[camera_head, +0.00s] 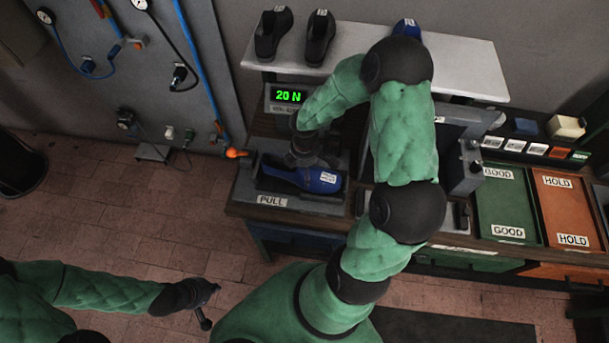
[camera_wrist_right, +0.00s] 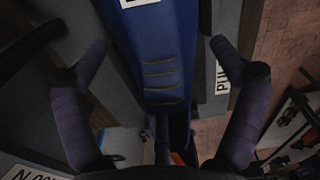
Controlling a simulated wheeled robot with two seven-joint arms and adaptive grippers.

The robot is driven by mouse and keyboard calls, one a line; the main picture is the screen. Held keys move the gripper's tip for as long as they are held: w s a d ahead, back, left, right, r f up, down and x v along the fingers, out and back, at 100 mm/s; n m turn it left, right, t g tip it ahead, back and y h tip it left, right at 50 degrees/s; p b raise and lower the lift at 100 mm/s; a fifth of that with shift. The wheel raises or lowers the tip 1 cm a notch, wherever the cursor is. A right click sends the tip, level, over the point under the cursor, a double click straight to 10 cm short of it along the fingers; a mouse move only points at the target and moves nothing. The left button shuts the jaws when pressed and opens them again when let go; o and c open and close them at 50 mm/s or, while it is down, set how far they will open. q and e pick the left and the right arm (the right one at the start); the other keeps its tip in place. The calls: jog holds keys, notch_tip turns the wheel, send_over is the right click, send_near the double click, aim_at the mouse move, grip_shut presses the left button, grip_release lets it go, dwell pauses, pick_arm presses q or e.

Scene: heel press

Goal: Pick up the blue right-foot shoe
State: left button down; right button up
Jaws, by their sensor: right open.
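A blue shoe (camera_head: 318,180) lies on the grey bed of the pull station, with a white label on it. My right gripper (camera_head: 306,160) is right over this shoe and hides part of it. In the right wrist view the blue shoe (camera_wrist_right: 160,70) runs between the two fingers of my right gripper (camera_wrist_right: 158,48), which are spread on either side with gaps. Another blue shoe (camera_head: 406,28) stands on the white shelf, partly hidden by my arm. I cannot tell which foot either is for. My left gripper (camera_head: 207,305) is open and empty above the floor at lower left.
Two black shoes (camera_head: 293,36) stand on the white shelf (camera_head: 465,70). A display (camera_head: 288,96) reads 20 N behind the station. A PULL label (camera_head: 272,200) marks its front edge. Green GOOD (camera_head: 508,205) and orange HOLD (camera_head: 566,208) trays lie at right, with no shoes in them.

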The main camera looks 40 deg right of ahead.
jog(key=c, duration=1.8)
jog(key=shift+r, duration=0.1)
jog(key=shift+c, duration=0.3)
